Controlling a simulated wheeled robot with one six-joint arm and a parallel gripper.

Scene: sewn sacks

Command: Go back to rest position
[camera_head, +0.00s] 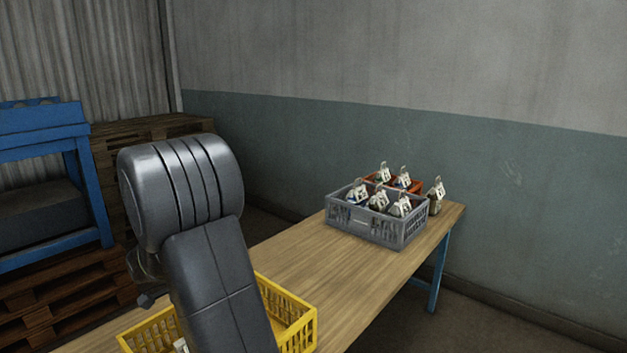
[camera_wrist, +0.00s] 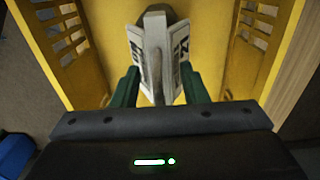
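My gripper (camera_wrist: 160,88) shows in the wrist view with its two green fingers spread apart. A sewn sack (camera_wrist: 156,50) with white printed labels and a narrow grey top seam stands between them in the yellow crate (camera_wrist: 88,50). The fingers are clear of the narrow seam on both sides; the lower part of the sack is hidden. In the head view, my dark arm reaches down over the yellow crate (camera_head: 302,322) and hides my gripper and most of the crate's inside.
A grey crate (camera_head: 362,232) with several sacks stands at the table's far end. A red crate (camera_head: 414,187) is behind it, and one sack (camera_head: 435,201) stands to its right. The wooden table (camera_head: 330,280) is bare between the crates. A blue rack (camera_head: 85,190) and pallets stand left.

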